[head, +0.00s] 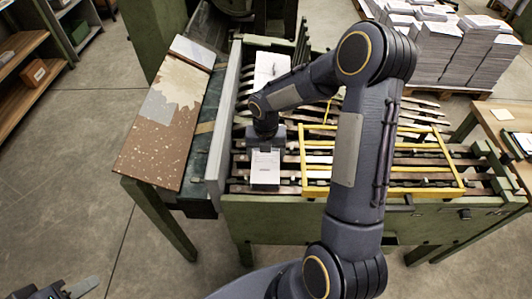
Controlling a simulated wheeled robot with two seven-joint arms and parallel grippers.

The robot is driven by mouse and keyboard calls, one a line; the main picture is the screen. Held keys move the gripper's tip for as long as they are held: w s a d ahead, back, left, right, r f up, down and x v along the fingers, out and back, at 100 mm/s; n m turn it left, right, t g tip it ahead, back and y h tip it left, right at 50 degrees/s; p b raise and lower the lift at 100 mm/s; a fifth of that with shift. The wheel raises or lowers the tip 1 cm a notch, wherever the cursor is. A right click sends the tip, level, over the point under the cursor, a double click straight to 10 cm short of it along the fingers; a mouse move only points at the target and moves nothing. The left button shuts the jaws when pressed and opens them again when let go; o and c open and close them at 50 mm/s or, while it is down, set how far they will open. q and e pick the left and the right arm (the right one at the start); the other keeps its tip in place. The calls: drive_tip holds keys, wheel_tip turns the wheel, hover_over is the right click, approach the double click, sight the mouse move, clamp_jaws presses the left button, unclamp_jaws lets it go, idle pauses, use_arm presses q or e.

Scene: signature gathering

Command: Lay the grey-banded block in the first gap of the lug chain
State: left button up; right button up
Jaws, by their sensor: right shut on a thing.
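My right arm reaches across the machine from the lower right. Its gripper (265,143) points down and is shut on a whitish block (265,171) at the left end of the slatted lug chain (408,150). Faint grey marks show on the block; I cannot make out a clear band. The block lies low over the dark slats; I cannot tell if it rests on them. Another white block or stack (270,66) is behind it in the same lane. My left gripper (68,290) is at the bottom left edge, away from the machine, its jaw opening unclear.
A yellow frame (384,193) stands over the right part of the chain, partly behind my arm. A grey side wall (222,140) borders the lane on the left, with a speckled brown board (160,140) beyond. Paper stacks (450,55) stand at the back right.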

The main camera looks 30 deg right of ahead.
drive_tip(key=o, duration=0.7)
drive_tip(key=shift+f, duration=0.15)
drive_tip(key=o, duration=0.4)
drive_tip(key=shift+o, duration=0.2)
